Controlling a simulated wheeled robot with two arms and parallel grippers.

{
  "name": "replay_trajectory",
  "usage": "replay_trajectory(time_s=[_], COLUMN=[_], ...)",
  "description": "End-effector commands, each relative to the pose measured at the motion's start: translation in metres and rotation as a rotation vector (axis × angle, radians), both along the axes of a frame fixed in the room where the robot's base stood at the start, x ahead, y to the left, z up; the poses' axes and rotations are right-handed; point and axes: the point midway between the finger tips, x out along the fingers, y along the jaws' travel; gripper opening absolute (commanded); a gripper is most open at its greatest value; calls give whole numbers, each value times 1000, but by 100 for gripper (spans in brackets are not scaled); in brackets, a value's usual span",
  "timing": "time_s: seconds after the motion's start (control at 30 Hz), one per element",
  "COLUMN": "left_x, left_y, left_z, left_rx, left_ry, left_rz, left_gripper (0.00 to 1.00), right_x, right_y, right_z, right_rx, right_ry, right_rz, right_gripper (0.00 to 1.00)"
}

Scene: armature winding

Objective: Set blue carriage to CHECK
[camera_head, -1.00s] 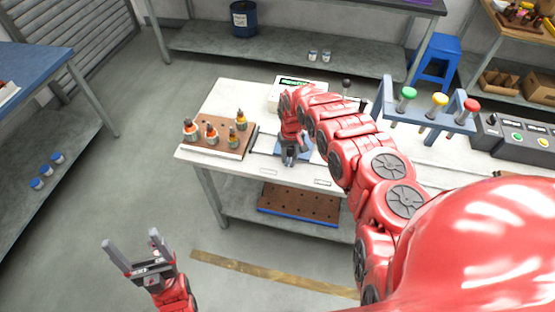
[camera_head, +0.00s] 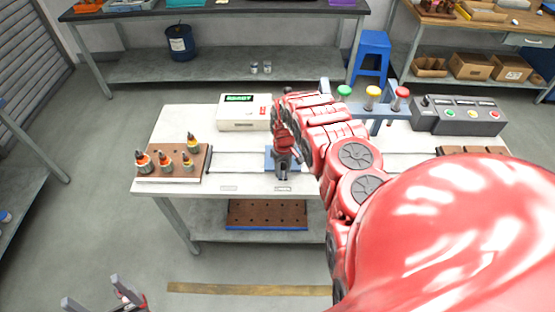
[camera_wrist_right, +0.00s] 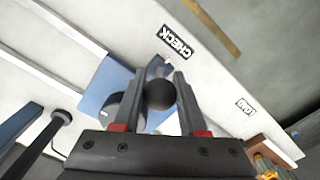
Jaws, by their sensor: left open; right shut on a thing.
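The blue carriage (camera_head: 269,158) sits on the white table's track; it also shows in the right wrist view (camera_wrist_right: 112,76). My right gripper (camera_head: 283,173) is shut on its dark round knob (camera_wrist_right: 159,95) and hides part of the carriage. The CHECK label (camera_wrist_right: 174,42) lies just beside the carriage; in the head view it is the right label plate (camera_head: 283,189), in front of the gripper. The LOAD label (camera_wrist_right: 245,107) is further off, the left plate (camera_head: 229,188) in the head view. My left gripper (camera_head: 93,291) is open and empty, low at the left, away from the table.
A white box (camera_head: 244,112) with a green display stands behind the track. A rack with coloured knobs (camera_head: 372,98) and a grey button console (camera_head: 457,115) stand to the right.

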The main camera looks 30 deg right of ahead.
Motion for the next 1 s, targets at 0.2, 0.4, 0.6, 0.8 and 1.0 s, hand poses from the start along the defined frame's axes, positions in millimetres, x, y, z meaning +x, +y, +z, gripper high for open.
replay_trajectory(time_s=[0.2, 0.4, 0.6, 0.8, 1.0], left_x=[0, 0, 0, 0, 0], left_y=[0, 0, 0, 0, 0], left_z=[0, 0, 0, 0, -4], left_rx=[0, 0, 0, 0, 0], left_ry=[0, 0, 0, 0, 0], left_rz=[0, 0, 0, 0, 0], left_gripper=[84, 84, 84, 84, 84], right_x=[-2, -2, -1, -1, 1], right_y=[0, 0, 0, 0, -1], right_z=[-1, -1, -1, -1, 6], right_rx=[2, 2, 1, 1, 0], right_ry=[3, 2, 1, 0, -3], right_rz=[0, 0, 0, 0, 1], right_gripper=[0, 0, 70, 70, 70])
